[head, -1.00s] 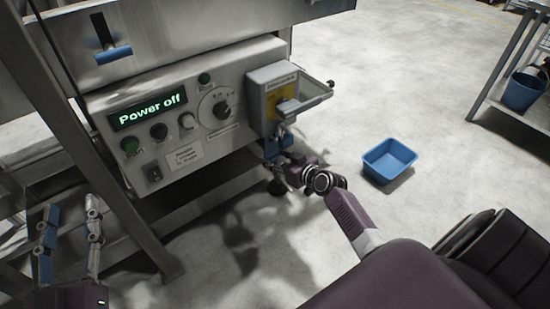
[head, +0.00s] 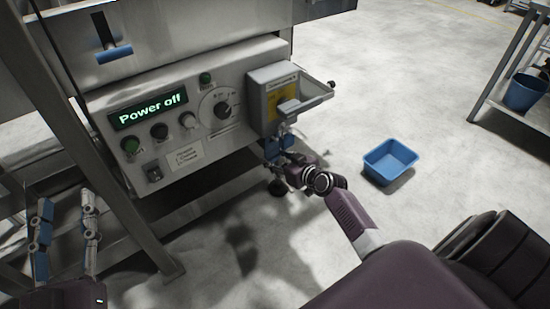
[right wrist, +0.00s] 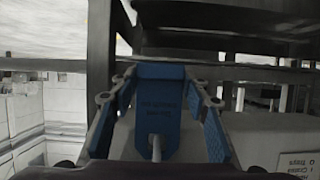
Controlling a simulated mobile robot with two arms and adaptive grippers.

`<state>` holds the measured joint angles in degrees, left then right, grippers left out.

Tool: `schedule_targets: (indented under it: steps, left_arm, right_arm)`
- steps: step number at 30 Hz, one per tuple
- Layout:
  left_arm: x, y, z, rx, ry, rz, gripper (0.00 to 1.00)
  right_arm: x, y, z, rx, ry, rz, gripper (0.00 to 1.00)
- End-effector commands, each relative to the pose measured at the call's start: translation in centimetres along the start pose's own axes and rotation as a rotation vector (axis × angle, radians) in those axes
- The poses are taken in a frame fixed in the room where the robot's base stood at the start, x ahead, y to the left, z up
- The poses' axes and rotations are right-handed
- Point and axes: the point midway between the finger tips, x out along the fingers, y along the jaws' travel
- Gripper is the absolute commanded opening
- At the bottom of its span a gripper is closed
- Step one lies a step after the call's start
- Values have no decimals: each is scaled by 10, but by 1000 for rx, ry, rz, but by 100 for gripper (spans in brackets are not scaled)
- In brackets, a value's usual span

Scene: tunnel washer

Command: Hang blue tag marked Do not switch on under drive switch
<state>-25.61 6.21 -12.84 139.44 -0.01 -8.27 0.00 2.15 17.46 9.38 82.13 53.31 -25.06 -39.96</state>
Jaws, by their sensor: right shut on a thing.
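The drive switch (head: 286,105) is on a yellow plate inside a grey box at the right end of the control panel, with its clear cover swung out. My right gripper (head: 279,146) is just below this box. In the right wrist view, it is shut on a blue tag (right wrist: 158,93) with small dark lettering, too blurred to read. The tag stands between the blue finger pads, and a thin pale rod shows at its lower part. Whether the tag touches the box is hidden. My left gripper (head: 66,203) is open and empty at the lower left.
The control panel (head: 172,152) has several knobs and buttons and a display reading "Power off" (head: 148,111). A steel leg (head: 95,150) stands between my left gripper and the panel. A blue bin (head: 389,161) is on the floor, with clear floor around it.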

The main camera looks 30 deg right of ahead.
Motion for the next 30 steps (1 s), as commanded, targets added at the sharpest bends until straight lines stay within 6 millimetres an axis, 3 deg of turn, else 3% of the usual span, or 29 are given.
schedule_targets:
  steps: [1,2,7,20,30]
  left_arm:
    - [0,0,0,0,0,0,40]
    - [0,0,0,0,0,0,40]
    - [0,0,0,0,0,0,40]
    - [0,0,0,0,-1,0,40]
    - [0,0,0,0,0,0,40]
  right_arm:
    - [0,0,0,0,0,0,24]
    - [0,0,0,0,0,0,46]
    - [0,0,0,0,0,0,63]
    - [-9,0,2,0,-2,0,63]
    - [-65,0,1,-4,-3,0,63]
